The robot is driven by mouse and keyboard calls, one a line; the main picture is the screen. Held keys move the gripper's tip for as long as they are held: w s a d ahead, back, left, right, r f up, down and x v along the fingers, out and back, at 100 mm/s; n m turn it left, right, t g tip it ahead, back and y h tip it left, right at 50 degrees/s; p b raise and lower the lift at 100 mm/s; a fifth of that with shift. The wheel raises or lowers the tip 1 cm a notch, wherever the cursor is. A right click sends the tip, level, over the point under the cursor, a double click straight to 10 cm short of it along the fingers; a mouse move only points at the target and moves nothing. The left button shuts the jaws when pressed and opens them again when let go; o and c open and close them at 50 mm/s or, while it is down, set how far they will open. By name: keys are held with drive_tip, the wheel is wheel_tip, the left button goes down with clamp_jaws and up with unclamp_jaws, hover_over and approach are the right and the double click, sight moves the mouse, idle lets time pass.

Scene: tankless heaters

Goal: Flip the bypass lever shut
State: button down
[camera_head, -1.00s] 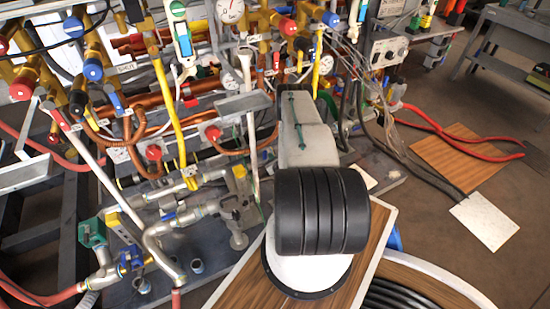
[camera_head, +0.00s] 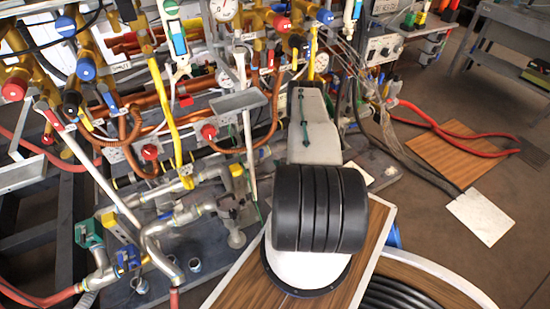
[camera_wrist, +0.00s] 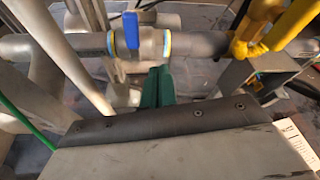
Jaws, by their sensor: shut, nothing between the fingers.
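In the wrist view, a blue lever (camera_wrist: 131,30) stands upright on a metal valve body in a horizontal grey pipe (camera_wrist: 85,42). I cannot tell for sure that it is the bypass lever. My gripper (camera_wrist: 156,82) shows as two dark green fingers pressed together with nothing between them. In the picture the fingers lie below and a little right of the lever, and I see no clear contact. The head view does not show the gripper; my arm hides part of the rig.
A yellow valve fitting (camera_wrist: 265,25) is at the right in the wrist view. In the head view, a blue-handled valve (camera_head: 128,257) and a green-handled valve (camera_head: 89,233) are at lower left. A slanted white pipe (camera_head: 100,180) and several copper pipes crowd the rig.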

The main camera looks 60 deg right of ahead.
drive_tip(key=shift+s+a, duration=0.8)
drive_tip(key=shift+a, duration=0.05)
